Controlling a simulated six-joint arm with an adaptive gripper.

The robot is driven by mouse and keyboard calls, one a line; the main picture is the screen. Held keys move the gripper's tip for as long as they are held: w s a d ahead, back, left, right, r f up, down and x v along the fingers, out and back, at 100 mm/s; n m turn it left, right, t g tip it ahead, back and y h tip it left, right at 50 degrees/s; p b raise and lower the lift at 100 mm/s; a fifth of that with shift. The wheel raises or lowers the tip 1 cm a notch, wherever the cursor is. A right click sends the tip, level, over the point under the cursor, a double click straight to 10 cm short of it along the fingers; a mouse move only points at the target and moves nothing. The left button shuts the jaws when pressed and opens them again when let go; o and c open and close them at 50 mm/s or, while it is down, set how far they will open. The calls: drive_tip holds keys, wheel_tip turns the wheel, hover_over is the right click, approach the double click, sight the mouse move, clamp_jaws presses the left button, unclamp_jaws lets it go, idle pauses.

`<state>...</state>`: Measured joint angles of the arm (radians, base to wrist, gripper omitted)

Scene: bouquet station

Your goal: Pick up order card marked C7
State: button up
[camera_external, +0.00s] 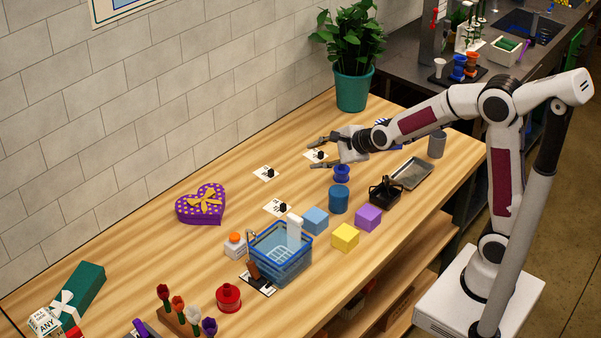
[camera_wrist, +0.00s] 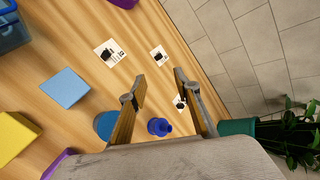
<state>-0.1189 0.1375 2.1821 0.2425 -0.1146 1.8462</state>
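Several white order cards, each with a small black block on it, lie on the wooden table. One card (camera_external: 309,154) is close to my fingertips, one (camera_external: 260,175) lies left of it, and one (camera_external: 270,208) is nearer the basket. In the wrist view one card (camera_wrist: 178,105) shows between my fingers, partly behind the right finger, with two others (camera_wrist: 118,47) (camera_wrist: 155,51) beyond the fingertips. The markings are too small to read, so I cannot tell which is C7. My gripper (camera_external: 313,152) is open and empty; its fingers also show in the wrist view (camera_wrist: 160,78).
A blue spool (camera_external: 341,173), blue cylinder (camera_external: 339,200) and black stand (camera_external: 385,190) are near my gripper. A potted plant (camera_external: 352,90) stands behind, by the wall. Coloured cubes, a blue basket (camera_external: 272,262) and a purple heart box (camera_external: 201,206) are farther left.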

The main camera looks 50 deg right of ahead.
drive_tip(key=w+f+m+t, duration=0.1)
drive_tip(key=w+f+m, duration=0.4)
drive_tip(key=w+m, duration=0.15)
drive_tip(key=m+t+h, duration=0.2)
drive_tip(key=m, duration=0.4)
approach(271, 170)
drive_tip(key=shift+w+r, duration=0.2)
drive_tip(key=shift+w, duration=0.95)
drive_tip(key=shift+w+f+m, duration=0.35)
drive_tip(key=shift+f+m, duration=0.2)
drive_tip(key=shift+m, duration=0.3)
drive_tip(key=shift+w, duration=0.1)
drive_tip(key=shift+x, duration=1.2)
drive_tip(key=shift+f, duration=0.1)
drive_tip(key=shift+x, duration=2.6)
drive_tip(key=shift+d+f, duration=0.1)
drive_tip(key=shift+f, duration=0.05)
clamp_jaws()
